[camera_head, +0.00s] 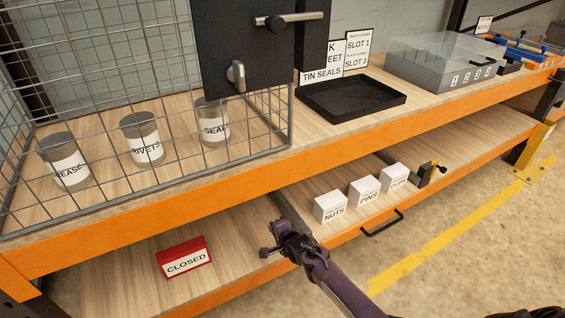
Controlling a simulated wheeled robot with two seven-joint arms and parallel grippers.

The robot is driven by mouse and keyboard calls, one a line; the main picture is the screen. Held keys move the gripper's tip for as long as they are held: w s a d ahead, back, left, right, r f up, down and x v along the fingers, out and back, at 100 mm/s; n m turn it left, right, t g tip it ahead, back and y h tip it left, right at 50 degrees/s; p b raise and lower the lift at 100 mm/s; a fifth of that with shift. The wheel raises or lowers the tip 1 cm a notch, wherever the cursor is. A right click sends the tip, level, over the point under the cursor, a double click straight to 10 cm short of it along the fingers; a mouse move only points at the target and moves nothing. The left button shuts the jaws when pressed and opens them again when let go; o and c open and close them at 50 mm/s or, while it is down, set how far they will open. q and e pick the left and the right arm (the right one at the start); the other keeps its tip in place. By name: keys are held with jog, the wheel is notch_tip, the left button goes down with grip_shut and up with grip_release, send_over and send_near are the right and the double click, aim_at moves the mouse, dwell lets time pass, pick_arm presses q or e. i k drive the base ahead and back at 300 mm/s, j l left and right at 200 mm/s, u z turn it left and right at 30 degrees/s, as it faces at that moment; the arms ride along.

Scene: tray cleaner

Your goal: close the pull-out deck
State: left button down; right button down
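The pull-out deck (350,226) is the wooden section of the lower level with an orange front edge and a dark bar handle (382,224). White boxes marked NUTS (331,207), PINS (364,190) and CUPS (394,178) stand on it. I cannot tell how far the deck is pulled out. My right gripper (268,240) is at the deck's left end, left of the handle and apart from it. Its fingers look spread, with nothing seen between them. My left gripper is not in view.
A red CLOSED block (184,257) sits on the lower shelf at left. Above are a wire cage (291,117) with labelled cups and a black tray (351,99). Floor in front at right is clear.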

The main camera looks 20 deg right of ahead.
aim_at(301, 194)
jog(key=i+l, duration=0.7)
jog(key=l, duration=0.15)
